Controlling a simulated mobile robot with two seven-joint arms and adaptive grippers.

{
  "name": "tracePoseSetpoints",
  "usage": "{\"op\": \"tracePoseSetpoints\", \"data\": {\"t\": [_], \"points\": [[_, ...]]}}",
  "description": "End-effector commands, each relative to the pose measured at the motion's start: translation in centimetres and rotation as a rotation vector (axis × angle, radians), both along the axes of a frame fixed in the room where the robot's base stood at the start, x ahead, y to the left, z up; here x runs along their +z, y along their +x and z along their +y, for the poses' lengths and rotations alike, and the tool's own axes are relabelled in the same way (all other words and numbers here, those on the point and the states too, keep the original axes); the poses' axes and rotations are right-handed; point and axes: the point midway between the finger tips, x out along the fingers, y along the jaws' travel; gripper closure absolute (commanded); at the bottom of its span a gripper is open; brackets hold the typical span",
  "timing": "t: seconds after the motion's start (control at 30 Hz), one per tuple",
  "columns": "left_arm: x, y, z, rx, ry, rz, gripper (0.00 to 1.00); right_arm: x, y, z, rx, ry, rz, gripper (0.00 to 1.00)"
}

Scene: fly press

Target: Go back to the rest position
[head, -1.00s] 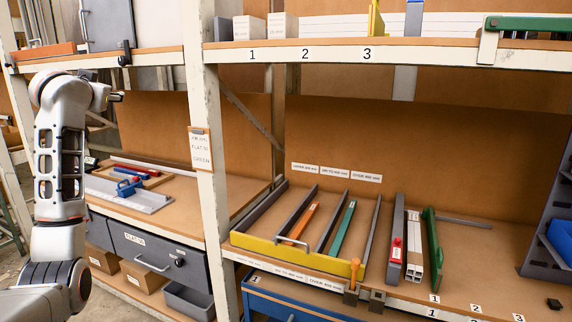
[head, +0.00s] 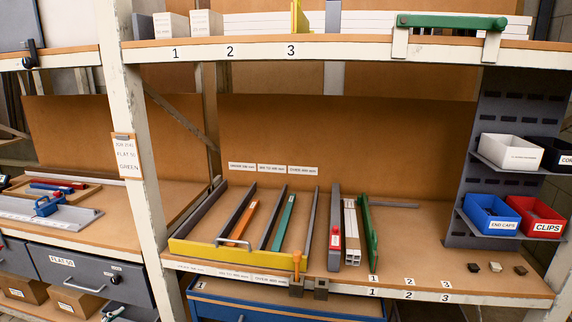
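Neither of my grippers shows in the head view, and no part of my arms can be made out. Whether they are open or shut is hidden. In front of me stands a shelf rack with a yellow-fronted tray (head: 225,254) on its middle shelf. The tray has grey dividers, with an orange bar (head: 243,222) and a green bar (head: 284,223) lying in separate lanes.
Bins sit at the right, including a blue bin (head: 490,215) and a red bin (head: 536,217). The shelf's right middle is mostly clear.

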Motion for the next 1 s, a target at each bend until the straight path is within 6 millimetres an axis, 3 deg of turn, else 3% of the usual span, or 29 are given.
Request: {"op": "tracePoseSetpoints", "data": {"t": [0.03, 0.2, 0.4, 0.6, 1.0], "points": [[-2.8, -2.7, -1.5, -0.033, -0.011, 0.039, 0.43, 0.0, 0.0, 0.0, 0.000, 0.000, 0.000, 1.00], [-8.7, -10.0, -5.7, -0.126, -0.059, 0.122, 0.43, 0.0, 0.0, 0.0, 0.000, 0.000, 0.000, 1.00], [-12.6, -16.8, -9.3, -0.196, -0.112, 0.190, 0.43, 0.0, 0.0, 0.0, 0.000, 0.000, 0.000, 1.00], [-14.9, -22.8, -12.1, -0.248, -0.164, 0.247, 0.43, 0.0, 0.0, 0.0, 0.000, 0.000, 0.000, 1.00], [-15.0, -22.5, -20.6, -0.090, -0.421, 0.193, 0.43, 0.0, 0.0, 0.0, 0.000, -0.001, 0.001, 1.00]]}}
